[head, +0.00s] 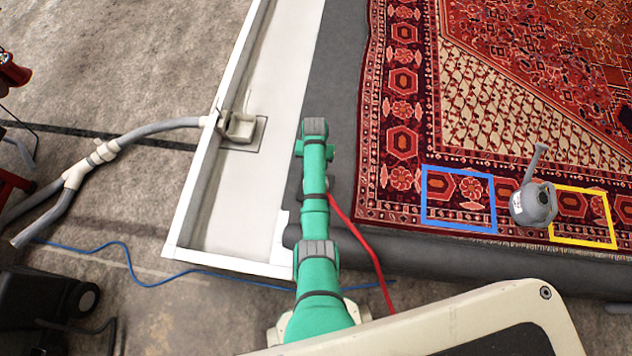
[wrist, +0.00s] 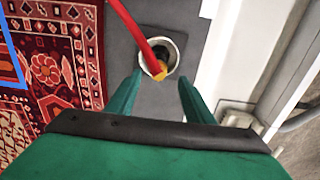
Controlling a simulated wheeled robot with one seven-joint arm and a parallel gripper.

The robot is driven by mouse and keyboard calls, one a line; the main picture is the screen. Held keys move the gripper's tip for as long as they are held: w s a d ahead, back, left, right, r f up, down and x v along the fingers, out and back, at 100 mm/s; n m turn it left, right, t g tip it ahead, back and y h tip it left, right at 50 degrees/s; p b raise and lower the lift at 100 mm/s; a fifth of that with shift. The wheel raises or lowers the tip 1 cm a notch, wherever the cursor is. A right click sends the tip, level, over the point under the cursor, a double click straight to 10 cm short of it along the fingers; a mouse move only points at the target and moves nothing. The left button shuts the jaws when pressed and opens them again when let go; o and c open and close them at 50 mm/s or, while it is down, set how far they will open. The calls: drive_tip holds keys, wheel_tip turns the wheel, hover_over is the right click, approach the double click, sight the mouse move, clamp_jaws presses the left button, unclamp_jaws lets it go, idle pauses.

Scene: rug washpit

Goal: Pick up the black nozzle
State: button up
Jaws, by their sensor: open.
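My gripper (wrist: 160,77) is open, its two green fingers spread apart with nothing between the pads that I can make out. Just beyond the fingertips in the wrist view is a pale round cup (wrist: 176,43) on the dark grey surface. A dark part, which looks like the black nozzle (wrist: 163,52), shows inside the cup's rim. A red hose (wrist: 133,27) with a yellow end (wrist: 157,71) crosses in front of it, so its full shape is hidden. In the head view my gripper (head: 314,150) is over the grey border, and my arm hides the cup and nozzle.
A patterned red rug (head: 400,100) lies to the right, with a blue outline (head: 425,195) and a yellow outline (head: 582,242) on it. A grey watering can (head: 536,204) stands between them. A white channel (head: 230,190) with a drain fitting (head: 237,127) and grey hose (head: 150,130) lies left.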

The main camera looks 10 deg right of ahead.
wheel_tip(320, 180, down, 5)
drive_tip(key=shift+w+d+f, duration=0.1)
drive_tip(key=shift+w+d, duration=0.05)
drive_tip(key=shift+f, duration=0.4)
drive_tip(key=shift+d, duration=0.1)
drive_tip(key=shift+c, duration=1)
drive_tip(key=c, duration=0.9)
